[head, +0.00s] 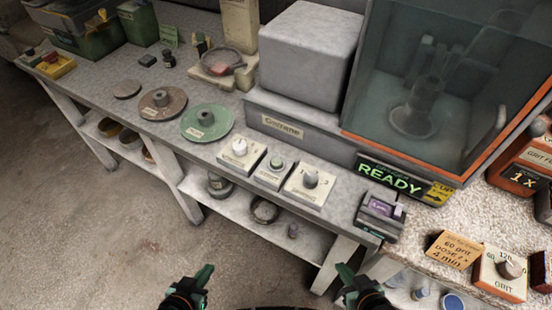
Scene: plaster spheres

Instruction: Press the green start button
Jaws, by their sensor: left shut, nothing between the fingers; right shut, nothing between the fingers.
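A small green button (276,164) sits on a pale block between two knob blocks, near the front edge of the bench. The left knob block (240,155) has a white knob and the right knob block (311,182) has a grey knob. My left gripper (206,270) is shut and empty, low in the view over the floor. My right gripper (342,268) is shut and empty, below the bench's front edge. Both grippers are apart from the button.
A grey machine (300,130) with a glass-fronted chamber (430,80) stands behind the blocks. A lit READY sign (389,181) is to their right. A green disc (207,122) and a brown disc (163,102) lie left. A lower shelf (230,205) holds small items.

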